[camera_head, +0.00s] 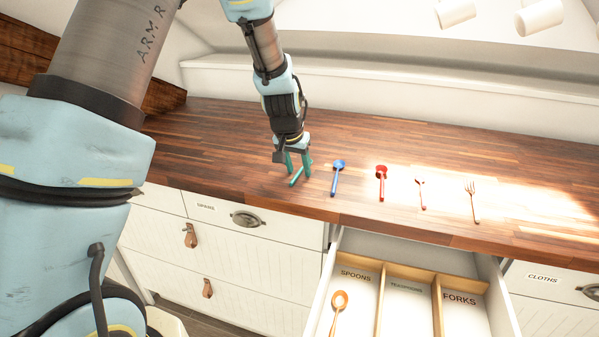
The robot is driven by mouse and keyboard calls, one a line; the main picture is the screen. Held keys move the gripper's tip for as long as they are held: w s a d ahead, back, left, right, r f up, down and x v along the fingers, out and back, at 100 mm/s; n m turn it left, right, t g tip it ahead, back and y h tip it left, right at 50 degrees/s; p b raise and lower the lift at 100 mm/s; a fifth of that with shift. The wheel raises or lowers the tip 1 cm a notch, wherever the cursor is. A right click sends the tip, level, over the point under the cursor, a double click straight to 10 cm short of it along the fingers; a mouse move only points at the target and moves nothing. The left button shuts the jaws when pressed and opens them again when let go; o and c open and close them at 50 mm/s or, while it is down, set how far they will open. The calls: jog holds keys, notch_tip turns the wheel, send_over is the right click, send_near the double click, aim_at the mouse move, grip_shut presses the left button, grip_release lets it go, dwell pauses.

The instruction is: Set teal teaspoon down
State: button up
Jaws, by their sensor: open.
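My gripper (298,163) points down over the left part of the wooden counter, near its front edge, with its fingers apart. A teal piece, which looks like the teal teaspoon (296,177), lies at counter level just below and between the fingertips. The gripper hides most of it, and I cannot tell whether a finger touches it. A blue spoon (337,176) lies on the counter just to the right of the gripper.
A red spoon (381,182), a small reddish utensil (421,193) and a copper fork (472,200) lie further right on the counter. Below, an open drawer (342,245) has compartments, with labels SPOONS and FORKS legible; an orange spoon (338,308) lies under SPOONS.

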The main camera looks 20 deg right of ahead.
jog(key=shift+f, duration=0.15)
grip_shut()
dwell(0.5)
